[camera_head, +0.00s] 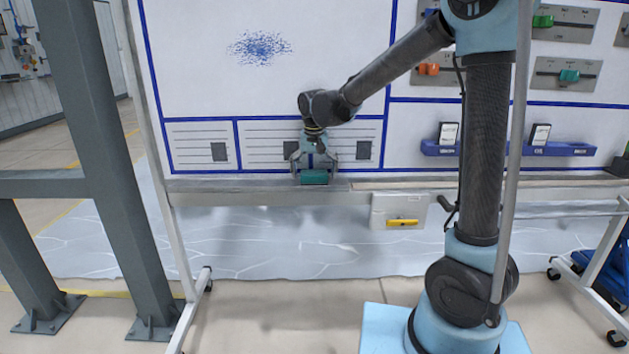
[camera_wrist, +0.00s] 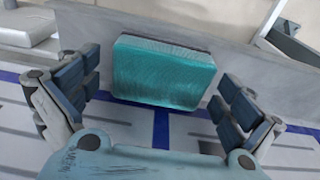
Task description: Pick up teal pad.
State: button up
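The teal pad (camera_head: 315,178) lies on the ledge (camera_head: 260,186) along the bottom of the whiteboard. In the wrist view, the teal pad (camera_wrist: 165,72) shows a ribbed teal face with a dark backing along its far edge. My gripper (camera_head: 315,165) is just above the pad, pointing down at it. In the wrist view, my gripper (camera_wrist: 158,95) is open, with one finger on each side of the pad. Gaps show between the fingers and the pad, and the gripper holds nothing.
A blue scribble (camera_head: 260,47) marks the board above. A white box with a yellow handle (camera_head: 402,222) hangs below the ledge at right. A blue shelf (camera_head: 508,149) holds small dark items. Sliders, one with a teal knob (camera_head: 569,75), are upper right. Grey posts (camera_head: 90,150) stand at left.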

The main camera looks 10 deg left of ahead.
aim_at(314, 174)
jog(key=c, duration=1.1)
jog(key=shift+o, duration=0.3)
jog(key=r, duration=0.3)
jog(key=s+r, duration=0.1)
jog(key=r, duration=0.3)
jog(key=shift+s+d, duration=0.15)
jog(key=shift+s, duration=0.05)
jog(key=s+d, duration=0.4)
jog(key=s, duration=1.4)
jog(key=shift+d, duration=0.2)
jog(key=o, duration=0.4)
jog(key=shift+c, duration=1.4)
jog(key=shift+s, duration=0.15)
